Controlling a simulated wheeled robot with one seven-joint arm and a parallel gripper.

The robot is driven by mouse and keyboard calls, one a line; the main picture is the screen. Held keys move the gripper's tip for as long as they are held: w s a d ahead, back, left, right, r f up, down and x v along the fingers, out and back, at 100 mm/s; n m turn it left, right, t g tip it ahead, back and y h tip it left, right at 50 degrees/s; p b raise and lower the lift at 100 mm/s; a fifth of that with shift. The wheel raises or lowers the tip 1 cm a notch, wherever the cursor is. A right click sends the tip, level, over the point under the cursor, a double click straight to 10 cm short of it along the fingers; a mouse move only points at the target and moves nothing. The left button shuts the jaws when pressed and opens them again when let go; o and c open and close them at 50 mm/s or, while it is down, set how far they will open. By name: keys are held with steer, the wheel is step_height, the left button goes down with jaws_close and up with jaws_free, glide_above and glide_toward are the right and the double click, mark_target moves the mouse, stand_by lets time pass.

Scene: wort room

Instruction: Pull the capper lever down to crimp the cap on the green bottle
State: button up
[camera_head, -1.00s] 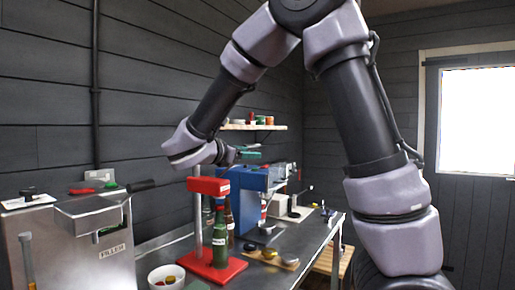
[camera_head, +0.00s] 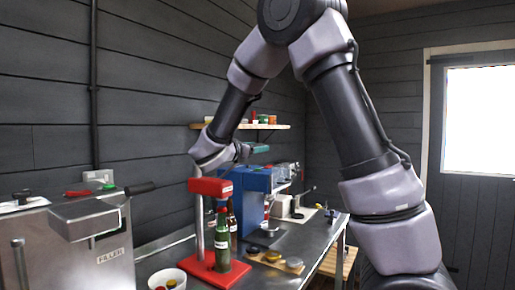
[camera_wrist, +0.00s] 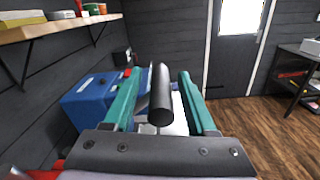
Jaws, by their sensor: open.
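The red capper (camera_head: 210,187) stands on the bench with its post and red base. The green bottle (camera_head: 222,242) stands upright on that base, under the capper head. My gripper (camera_head: 256,149) is above and slightly right of the capper head. In the wrist view, its teal fingers (camera_wrist: 159,88) are open, one on each side of a black cylindrical grip (camera_wrist: 160,95), which appears to be the capper lever's handle. Gaps show between the grip and both fingers. The lever's joint with the capper is hidden, and the cap cannot be made out clearly.
A blue machine (camera_head: 256,200) stands close behind and right of the capper. The steel filler (camera_head: 95,255), with a black-handled lever (camera_head: 140,188), is at left. A white bowl (camera_head: 166,274) sits in front. A shelf (camera_wrist: 50,29) is upper left.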

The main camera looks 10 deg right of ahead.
steer(key=shift+w+d, duration=0.25)
steer(key=shift+d, duration=0.05)
jaws_close()
stand_by(1.3)
